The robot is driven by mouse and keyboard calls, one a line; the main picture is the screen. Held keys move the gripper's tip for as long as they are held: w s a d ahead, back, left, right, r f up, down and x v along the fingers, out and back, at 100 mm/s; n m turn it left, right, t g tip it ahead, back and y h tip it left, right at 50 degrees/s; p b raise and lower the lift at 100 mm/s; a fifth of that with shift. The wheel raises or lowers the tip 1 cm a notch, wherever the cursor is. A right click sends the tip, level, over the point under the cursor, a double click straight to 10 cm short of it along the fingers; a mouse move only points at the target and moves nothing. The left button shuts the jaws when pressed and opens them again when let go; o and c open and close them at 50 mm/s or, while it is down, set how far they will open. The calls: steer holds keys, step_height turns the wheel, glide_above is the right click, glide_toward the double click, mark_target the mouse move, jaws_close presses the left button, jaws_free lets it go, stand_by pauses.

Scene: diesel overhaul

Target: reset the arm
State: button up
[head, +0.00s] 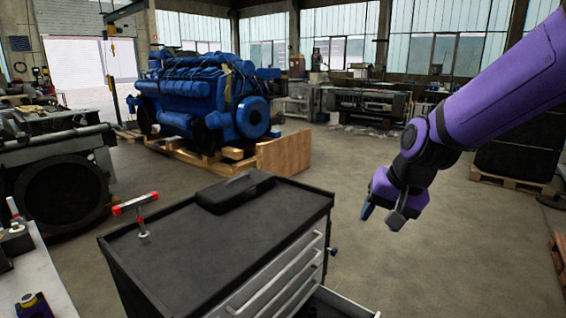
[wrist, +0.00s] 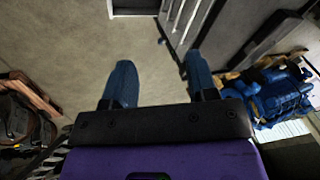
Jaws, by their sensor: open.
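My purple arm reaches in from the right in the head view. My gripper (head: 382,216) points down in the air to the right of the tool cabinet (head: 262,235), apart from it. In the wrist view my gripper (wrist: 160,82) shows two blue fingertips spread wide, with only bare floor between them. It is open and empty.
On the cabinet top stand a red-ended T-shaped tool (head: 140,212) and a black case (head: 236,190). A drawer (head: 335,303) is pulled out at the cabinet's lower right. A blue engine (head: 205,95) sits on a wooden pallet behind. The floor (head: 440,255) below my gripper is clear.

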steer(key=s+d+r+n+h, duration=0.1)
steer(key=s+d+r, duration=0.4)
steer(key=s, duration=0.5)
steer(key=s+d+r+n+t+h, duration=0.1)
steer(key=s+d+r+n, duration=0.1)
steer(key=s+d+r, duration=0.3)
steer(key=s+d, duration=0.1)
steer(key=s, duration=0.3)
steer(key=shift+s+t+h, duration=0.3)
steer(key=shift+s, duration=0.05)
